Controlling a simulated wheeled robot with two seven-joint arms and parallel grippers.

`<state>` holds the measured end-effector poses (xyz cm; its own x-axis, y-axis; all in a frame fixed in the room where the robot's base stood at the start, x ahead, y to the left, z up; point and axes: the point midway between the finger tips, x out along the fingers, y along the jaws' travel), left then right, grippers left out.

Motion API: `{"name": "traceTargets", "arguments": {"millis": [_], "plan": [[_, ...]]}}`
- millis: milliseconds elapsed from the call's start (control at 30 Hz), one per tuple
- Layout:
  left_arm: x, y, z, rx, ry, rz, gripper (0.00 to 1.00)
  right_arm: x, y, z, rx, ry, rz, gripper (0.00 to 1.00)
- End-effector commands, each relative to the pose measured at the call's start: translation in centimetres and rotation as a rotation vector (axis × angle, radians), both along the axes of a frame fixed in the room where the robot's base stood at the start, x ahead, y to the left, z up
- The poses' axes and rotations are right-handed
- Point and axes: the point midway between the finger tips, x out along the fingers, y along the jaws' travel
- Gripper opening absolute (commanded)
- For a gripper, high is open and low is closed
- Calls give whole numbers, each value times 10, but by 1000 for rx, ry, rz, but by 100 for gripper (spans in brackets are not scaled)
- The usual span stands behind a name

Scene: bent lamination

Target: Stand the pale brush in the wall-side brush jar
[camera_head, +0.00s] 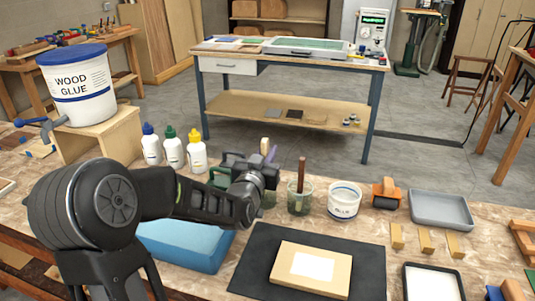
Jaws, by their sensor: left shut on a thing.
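My left gripper (262,168) reaches in from the left over the bench and is shut on the pale brush (264,146). The brush's pale handle end sticks up above the fingers; its lower part is hidden by the gripper. A greenish glass jar (269,199) shows partly just below the gripper, mostly covered by it. A second greenish jar (299,200) stands to its right with a dark brown handle (301,173) upright in it. I cannot tell whether the pale brush's lower end is inside the nearer-left jar. My right gripper is not in view.
A white glue pot (343,202) and an orange roller (386,194) stand right of the jars. Several glue bottles (173,149) stand to the left. A blue block (182,245) lies under my arm. A dark mat (252,262) bears a board (288,270). A grey tray (441,211) lies right.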

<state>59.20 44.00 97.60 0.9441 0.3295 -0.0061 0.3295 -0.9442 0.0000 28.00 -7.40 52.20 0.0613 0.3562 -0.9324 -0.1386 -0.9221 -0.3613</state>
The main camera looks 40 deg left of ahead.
Motion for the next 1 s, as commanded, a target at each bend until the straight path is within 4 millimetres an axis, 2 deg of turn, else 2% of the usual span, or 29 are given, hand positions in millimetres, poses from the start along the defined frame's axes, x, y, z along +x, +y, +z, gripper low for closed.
{"name": "traceTargets", "arguments": {"millis": [100,500,533,800,1000], "plan": [[0,0,-5,0,-1,1,0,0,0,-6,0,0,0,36],[0,0,-6,0,0,0,0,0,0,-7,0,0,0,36],[0,0,-6,0,0,0,16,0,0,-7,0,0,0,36],[0,0,-6,0,0,0,38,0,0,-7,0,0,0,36],[0,0,-6,0,1,0,39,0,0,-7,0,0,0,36]]}}
